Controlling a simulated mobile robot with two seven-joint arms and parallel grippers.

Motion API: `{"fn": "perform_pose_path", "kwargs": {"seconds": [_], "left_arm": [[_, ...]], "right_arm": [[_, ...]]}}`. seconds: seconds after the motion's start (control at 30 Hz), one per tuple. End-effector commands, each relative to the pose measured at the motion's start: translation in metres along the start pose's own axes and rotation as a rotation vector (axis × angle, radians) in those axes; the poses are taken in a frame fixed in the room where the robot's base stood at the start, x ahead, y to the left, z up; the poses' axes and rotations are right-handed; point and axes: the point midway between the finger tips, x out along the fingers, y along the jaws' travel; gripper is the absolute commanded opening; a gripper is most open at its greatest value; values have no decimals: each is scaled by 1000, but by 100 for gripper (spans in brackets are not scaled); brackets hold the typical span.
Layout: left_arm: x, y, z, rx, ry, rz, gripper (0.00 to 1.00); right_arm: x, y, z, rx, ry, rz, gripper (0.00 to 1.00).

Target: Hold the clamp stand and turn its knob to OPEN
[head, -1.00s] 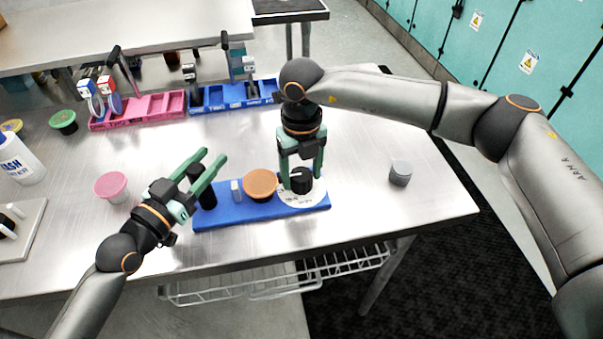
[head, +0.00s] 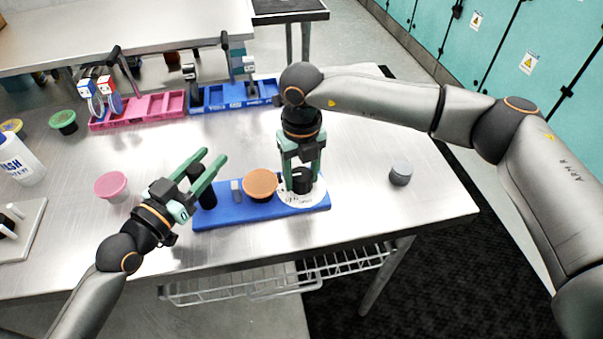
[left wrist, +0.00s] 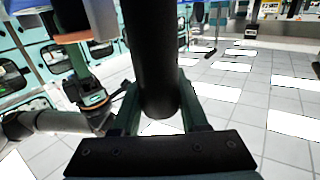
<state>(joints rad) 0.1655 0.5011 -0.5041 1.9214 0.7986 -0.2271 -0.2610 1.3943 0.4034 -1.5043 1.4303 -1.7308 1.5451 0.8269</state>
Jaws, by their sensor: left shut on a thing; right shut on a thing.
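The clamp stand has a blue base (head: 240,213) lying on the metal table, with a black post (head: 208,198) at its left end. My left gripper (head: 209,172) is shut on this post; in the left wrist view the dark post (left wrist: 155,70) stands between the fingers. An orange-brown round cup (head: 260,184) sits mid-base. At the right end is a white dial (head: 307,199) with a black knob (head: 302,180). My right gripper (head: 302,172) points down and is shut on the knob, partly hiding it. The dial's lettering is too small to read.
A pink-lidded cup (head: 112,187) stands left of the stand, and a small grey cylinder (head: 400,173) to its right. Pink (head: 140,108) and blue (head: 232,96) trays lie at the back. A white bottle (head: 20,160) is at far left. The table's front edge is close.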

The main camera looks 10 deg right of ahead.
Motion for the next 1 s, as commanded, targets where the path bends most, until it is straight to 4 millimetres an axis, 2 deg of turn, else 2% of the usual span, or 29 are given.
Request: {"fn": "perform_pose_path", "kwargs": {"seconds": [0.27,0.47,1.0], "left_arm": [[0,0,0,0,-1,0,0],[0,0,0,0,-1,0,0],[0,0,1,0,-2,-1,0]], "right_arm": [[-1,0,0,-30,0,0,0],[-1,0,0,-126,-1,0,0],[-1,0,0,-612,-1,0,0]]}}
